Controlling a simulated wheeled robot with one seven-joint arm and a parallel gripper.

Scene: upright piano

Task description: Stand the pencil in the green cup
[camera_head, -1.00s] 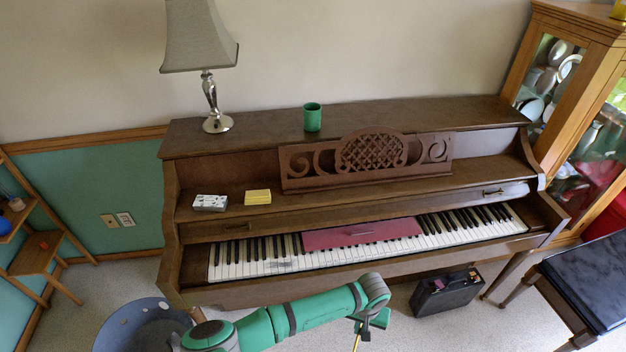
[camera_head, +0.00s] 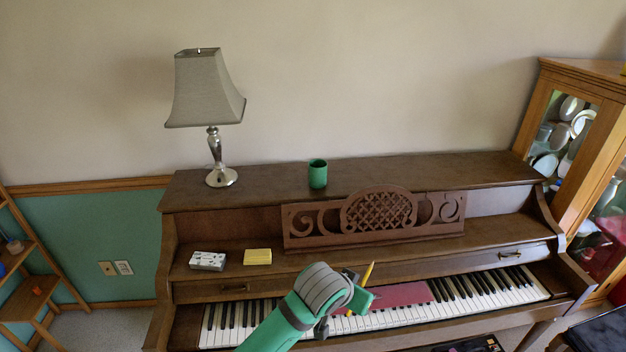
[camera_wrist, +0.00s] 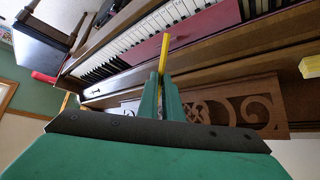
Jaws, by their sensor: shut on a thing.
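The green cup (camera_head: 317,173) stands upright on the piano's top, right of the lamp. My gripper (camera_head: 356,297) is in front of the keyboard, below and in front of the cup, and apart from it. It is shut on the yellow pencil (camera_head: 367,274), which points up and leans slightly right in the head view. In the wrist view, the pencil (camera_wrist: 164,52) sticks out beyond the two green fingers of my gripper (camera_wrist: 162,88). The cup is not seen in the wrist view.
A lamp (camera_head: 206,96) stands left of the cup on the piano top (camera_head: 420,168). The carved music rest (camera_head: 330,224) rises between my gripper and the cup. A card box (camera_head: 207,261) and yellow notes (camera_head: 258,257) lie on the ledge. The piano top right of the cup is clear.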

